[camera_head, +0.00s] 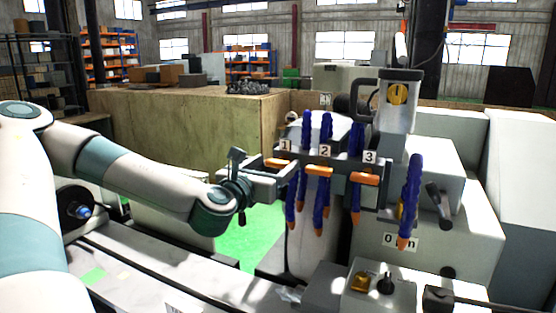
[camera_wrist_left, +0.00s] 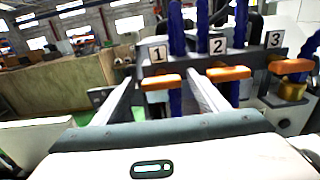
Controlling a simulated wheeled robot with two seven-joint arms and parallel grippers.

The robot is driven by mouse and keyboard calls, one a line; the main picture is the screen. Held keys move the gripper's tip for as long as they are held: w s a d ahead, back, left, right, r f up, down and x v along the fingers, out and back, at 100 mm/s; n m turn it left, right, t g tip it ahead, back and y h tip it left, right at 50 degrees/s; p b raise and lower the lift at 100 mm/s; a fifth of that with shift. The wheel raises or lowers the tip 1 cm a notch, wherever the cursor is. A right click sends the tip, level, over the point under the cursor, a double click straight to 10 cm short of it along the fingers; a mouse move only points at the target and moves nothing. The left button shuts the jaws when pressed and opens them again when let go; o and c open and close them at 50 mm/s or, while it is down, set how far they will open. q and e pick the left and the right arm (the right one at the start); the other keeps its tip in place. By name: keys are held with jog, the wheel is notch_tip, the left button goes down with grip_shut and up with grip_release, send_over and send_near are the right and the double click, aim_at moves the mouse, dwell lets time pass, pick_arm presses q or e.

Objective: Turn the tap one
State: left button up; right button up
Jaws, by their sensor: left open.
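Tap one has an orange handle (camera_head: 278,163) lying crosswise below the label 1 on a grey manifold bar (camera_head: 335,170). It also shows in the left wrist view, where its handle (camera_wrist_left: 161,82) appears between my two fingertips. My left gripper (camera_head: 280,175) is open and close to tap one; I cannot tell whether a finger touches it. In the wrist view the open left gripper (camera_wrist_left: 160,80) has one finger on each side of the handle. The orange handles of tap two (camera_head: 318,171) and tap three (camera_head: 365,179) sit to the right. My right gripper is not in view.
Blue hoses with orange tips, such as one hose (camera_head: 414,190), rise and hang around the bar. A grey machine housing (camera_head: 440,245) stands on the right. A control box (camera_head: 370,290) with knobs is in front. A wooden crate (camera_head: 190,125) stands behind my left arm.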

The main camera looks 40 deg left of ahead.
pick_arm(q)
jog(key=shift+d+r, duration=0.1)
jog(key=shift+s, duration=0.1)
jog(key=shift+c, duration=0.9)
jog(key=c, duration=0.9)
